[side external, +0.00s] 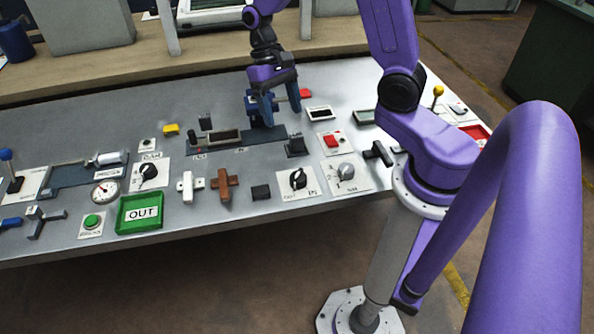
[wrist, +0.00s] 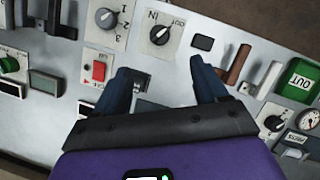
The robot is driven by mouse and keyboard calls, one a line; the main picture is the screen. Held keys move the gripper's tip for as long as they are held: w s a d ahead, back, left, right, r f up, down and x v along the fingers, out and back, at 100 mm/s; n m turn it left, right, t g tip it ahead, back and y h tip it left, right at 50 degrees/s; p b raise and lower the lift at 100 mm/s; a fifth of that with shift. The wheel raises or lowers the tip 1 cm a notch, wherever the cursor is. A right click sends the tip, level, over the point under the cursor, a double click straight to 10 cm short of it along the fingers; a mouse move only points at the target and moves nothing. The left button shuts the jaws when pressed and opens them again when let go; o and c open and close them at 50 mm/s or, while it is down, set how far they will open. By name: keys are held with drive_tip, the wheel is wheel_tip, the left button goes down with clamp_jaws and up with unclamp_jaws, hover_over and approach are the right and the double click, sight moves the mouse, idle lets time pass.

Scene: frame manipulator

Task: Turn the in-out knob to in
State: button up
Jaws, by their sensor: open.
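The in-out knob (side external: 298,180) is a black rotary knob on a white plate near the panel's front edge. It also shows in the wrist view (wrist: 160,35), with IN and OUT labels beside it; its pointer seems turned toward OUT. The green-framed sign (side external: 143,213) reads OUT, and it also shows in the wrist view (wrist: 299,81). My gripper (side external: 281,112) is open and empty, above the panel and farther back than the knob. In the wrist view my gripper's fingers (wrist: 162,70) are apart, with the knob beyond their tips, touching neither.
A grey knob (side external: 346,171) on a numbered plate and a red switch (side external: 332,141) sit close to the in-out knob. A black block (side external: 261,192), a brown handle (side external: 224,185) and a white handle (side external: 188,187) stand to its left.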

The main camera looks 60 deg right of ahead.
drive_tip(key=d+m, duration=0.1)
approach(297, 172)
drive_tip(key=shift+y, duration=0.3)
drive_tip(key=x, duration=1)
drive_tip(key=shift+d, duration=0.3)
drive_tip(key=c, duration=1.1)
